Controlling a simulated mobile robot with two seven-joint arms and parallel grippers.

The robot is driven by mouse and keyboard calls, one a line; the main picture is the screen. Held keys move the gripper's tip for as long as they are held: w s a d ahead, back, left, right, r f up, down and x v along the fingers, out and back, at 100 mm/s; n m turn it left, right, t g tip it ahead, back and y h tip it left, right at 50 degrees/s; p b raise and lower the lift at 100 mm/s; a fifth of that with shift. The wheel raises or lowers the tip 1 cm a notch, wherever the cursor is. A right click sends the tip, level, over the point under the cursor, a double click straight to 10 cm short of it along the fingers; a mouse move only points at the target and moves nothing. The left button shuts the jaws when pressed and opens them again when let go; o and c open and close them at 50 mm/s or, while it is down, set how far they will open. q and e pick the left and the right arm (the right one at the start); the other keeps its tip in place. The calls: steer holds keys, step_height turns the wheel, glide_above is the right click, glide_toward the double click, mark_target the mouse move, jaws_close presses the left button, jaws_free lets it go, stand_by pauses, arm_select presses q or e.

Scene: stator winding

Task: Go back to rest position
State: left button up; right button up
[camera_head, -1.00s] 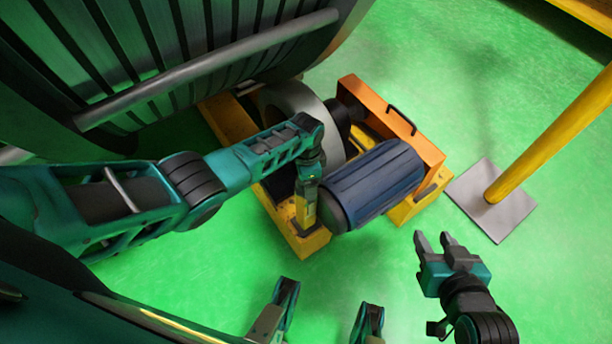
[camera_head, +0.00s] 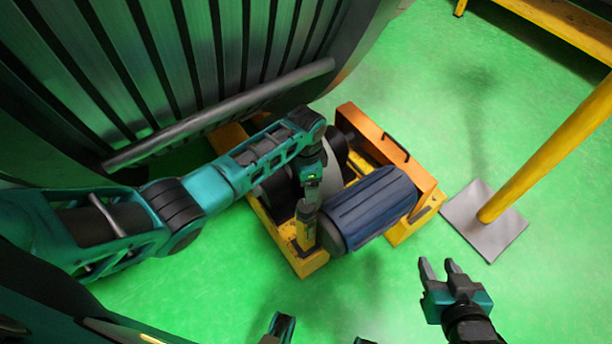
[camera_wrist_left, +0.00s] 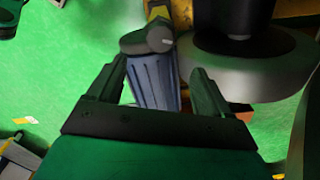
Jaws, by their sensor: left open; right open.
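My left arm (camera_head: 200,195) reaches in from the left, over an orange and yellow machine. Its wrist hangs down beside a blue ribbed motor (camera_head: 372,205); its fingers are hard to make out in the head view. In the left wrist view, my left gripper (camera_wrist_left: 158,66) is open, its two dark fingers apart. The blue ribbed body (camera_wrist_left: 153,82) and a grey round end show between and beyond them; I see nothing clamped. My right gripper (camera_head: 438,264) is open and empty over the green floor, right of the machine.
The large slatted stator drum (camera_head: 150,60) with a grey bar (camera_head: 220,115) fills the upper left. A yellow post (camera_head: 550,150) on a grey plate (camera_head: 485,220) stands at right. A yellow frame (camera_head: 560,25) is at top right. Green floor (camera_head: 385,300) is clear around my right gripper.

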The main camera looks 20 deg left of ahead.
steer(key=shift+w, duration=0.1)
stand_by(0.3)
arm_select(q)
steer(key=s+d+n+t+h+p, duration=0.25)
steer(key=s+n+t, duration=0.25)
steer(key=s, duration=0.4)
steer(key=s+a+r+n+t+p, duration=0.2)
steer(key=s+a+r+n+t, duration=0.2)
steer(key=r, duration=0.5)
steer(key=s+a+t, duration=0.1)
steer(key=s+a, duration=0.1)
steer(key=s, duration=0.1)
steer(key=shift+a+r+t, duration=0.2)
steer(key=shift+r+t, duration=0.1)
steer(key=shift+t, duration=0.1)
steer(key=shift+s+a+r+y, duration=0.1)
steer(key=shift+r+y, duration=0.05)
steer(key=shift+y, duration=0.1)
steer(key=shift+c, duration=0.3)
arm_select(e)
steer(key=r, duration=0.1)
steer(key=d+r, duration=0.1)
steer(key=r, duration=0.1)
steer(key=shift+s+d+h, duration=0.15)
steer(key=shift+s+h, duration=0.15)
steer(key=shift+s, duration=0.05)
